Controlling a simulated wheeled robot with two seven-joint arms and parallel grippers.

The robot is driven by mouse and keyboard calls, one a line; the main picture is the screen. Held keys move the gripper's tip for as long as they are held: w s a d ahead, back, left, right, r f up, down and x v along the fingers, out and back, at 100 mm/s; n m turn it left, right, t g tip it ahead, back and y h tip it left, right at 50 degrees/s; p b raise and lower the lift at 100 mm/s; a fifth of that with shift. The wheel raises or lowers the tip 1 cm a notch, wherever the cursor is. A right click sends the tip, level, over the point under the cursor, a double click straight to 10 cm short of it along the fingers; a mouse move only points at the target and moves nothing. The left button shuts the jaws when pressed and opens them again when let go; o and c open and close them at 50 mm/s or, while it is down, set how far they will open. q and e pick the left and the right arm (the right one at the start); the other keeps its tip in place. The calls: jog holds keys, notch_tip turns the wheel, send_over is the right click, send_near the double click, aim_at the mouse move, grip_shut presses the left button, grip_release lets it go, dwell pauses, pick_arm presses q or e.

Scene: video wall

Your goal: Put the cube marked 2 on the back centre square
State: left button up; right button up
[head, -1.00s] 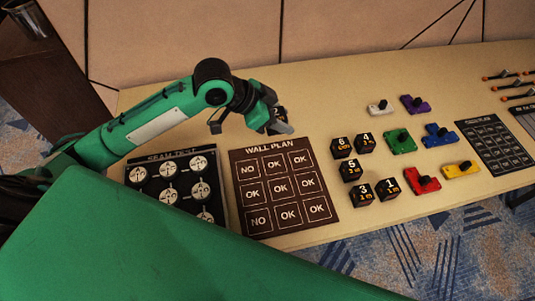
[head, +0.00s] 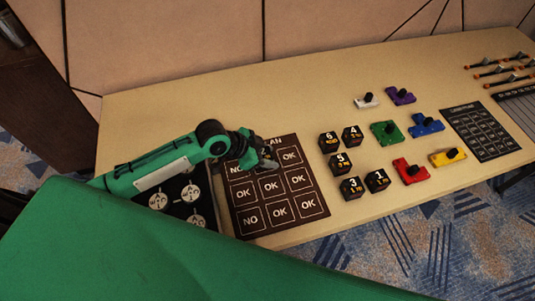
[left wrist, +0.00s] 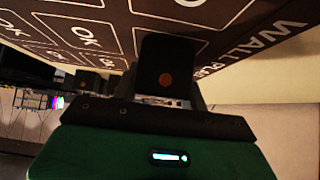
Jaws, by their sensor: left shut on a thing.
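The dark wall plan board (head: 285,226) lies on the table with a grid of squares marked OK or NO. My left gripper (head: 267,160) is low over its back centre square, which the gripper mostly hides. It is shut on a small dark cube, taken as the cube marked 2; its mark cannot be read and the fingers largely hide it. Whether the cube touches the board cannot be told. In the left wrist view a dark block shape (left wrist: 166,65) stands before the board (left wrist: 110,12). My right gripper is not in view.
Black cubes marked 6 (head: 328,142), 4 (head: 352,136), 5 (head: 341,163), 3 (head: 351,187) and 1 (head: 376,180) stand right of the board. Coloured knobbed pieces, such as the green one (head: 386,133), lie further right. The table behind the board is clear.

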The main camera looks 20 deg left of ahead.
pick_arm(q)
jog(key=shift+f, duration=0.15)
jog(key=o, duration=1)
jog(key=v, duration=1.2)
